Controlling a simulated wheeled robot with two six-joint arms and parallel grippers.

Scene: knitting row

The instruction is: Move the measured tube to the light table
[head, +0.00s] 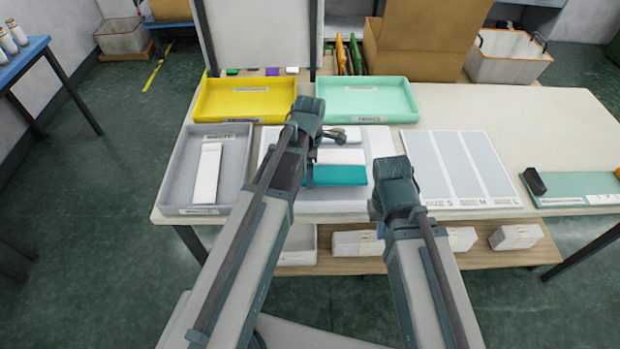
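Which piece is the measured tube I cannot tell. A teal flat piece (338,176), a white piece (345,157) and another pale piece (352,134) lie in a row on a pale panel (377,140) at the table's middle, which may be the light table. A long white piece (205,176) lies in the grey tray (234,170) at left.
A yellow tray (245,97) and a mint tray (368,98) stand at the back, both looking empty. A board marked with sizes (460,168) lies right of the panel. A teal mat (570,185) with a dark block (534,181) is farther right. The table's back right is clear.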

